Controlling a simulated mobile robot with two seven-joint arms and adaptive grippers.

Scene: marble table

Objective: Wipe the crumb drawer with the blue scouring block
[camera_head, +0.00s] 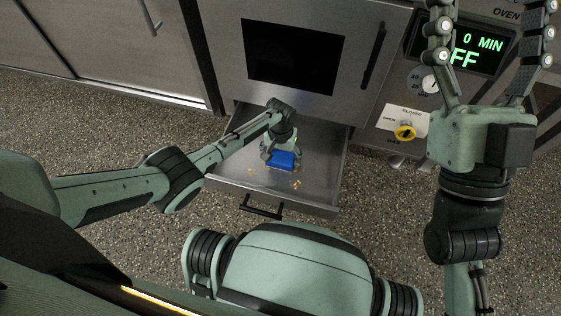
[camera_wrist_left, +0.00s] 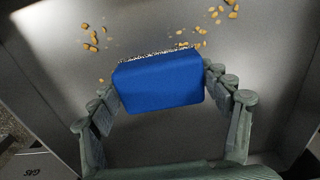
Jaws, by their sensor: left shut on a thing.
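The crumb drawer (camera_head: 318,165) is pulled open below the oven, and its grey metal floor fills most of the left wrist view (camera_wrist_left: 268,60). My left gripper (camera_head: 279,153) is inside the drawer, shut on the blue scouring block (camera_head: 283,161). In the left wrist view the block (camera_wrist_left: 160,82) sits between the two fingers, with a speckled strip along its far edge. Yellow-orange crumbs (camera_head: 297,184) lie on the drawer floor; the left wrist view shows clusters (camera_wrist_left: 91,38) beyond the block. My right gripper (camera_head: 495,15) is raised at the right, fingers spread, empty.
The oven (camera_head: 295,58) with a dark window stands behind the drawer. A black handle (camera_head: 262,208) is on the drawer's front. Speckled floor (camera_head: 110,125) lies open at the left.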

